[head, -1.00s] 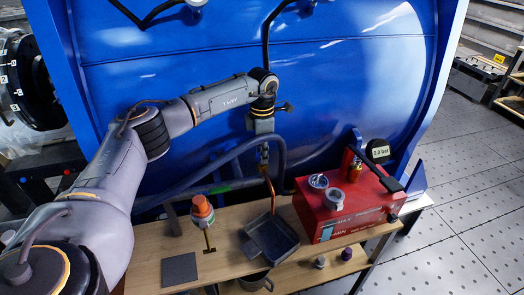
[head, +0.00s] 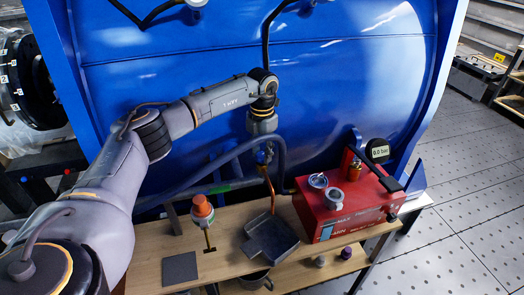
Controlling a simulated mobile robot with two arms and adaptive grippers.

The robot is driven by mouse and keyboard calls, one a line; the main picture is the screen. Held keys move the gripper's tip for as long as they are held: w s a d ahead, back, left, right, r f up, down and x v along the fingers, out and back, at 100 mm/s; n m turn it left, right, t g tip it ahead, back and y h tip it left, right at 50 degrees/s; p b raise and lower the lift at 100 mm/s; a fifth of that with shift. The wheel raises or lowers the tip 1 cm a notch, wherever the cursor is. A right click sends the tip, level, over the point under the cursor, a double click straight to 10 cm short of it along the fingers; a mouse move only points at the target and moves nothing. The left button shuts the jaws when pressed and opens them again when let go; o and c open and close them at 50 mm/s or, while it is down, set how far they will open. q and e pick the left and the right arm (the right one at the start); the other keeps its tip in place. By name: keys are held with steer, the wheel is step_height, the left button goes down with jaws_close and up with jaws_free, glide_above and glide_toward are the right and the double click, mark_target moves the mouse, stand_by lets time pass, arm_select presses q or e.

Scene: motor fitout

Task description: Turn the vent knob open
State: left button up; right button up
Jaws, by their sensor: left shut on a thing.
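My left gripper (head: 263,150) points down in front of the blue tank, in the middle of the view. The pipe runs down to a dark grey tray (head: 284,252) on the wooden bench. My right gripper is not in view.
An orange-topped fitting (head: 202,206) and a dark square plate (head: 180,268) are on the left.

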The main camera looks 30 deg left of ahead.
mark_target(262, 154)
arm_select(q)
steer(key=shift+r, duration=0.1)
steer(key=o, duration=1.2)
steer(key=shift+c, duration=0.2)
step_height(262, 154, up, 12)
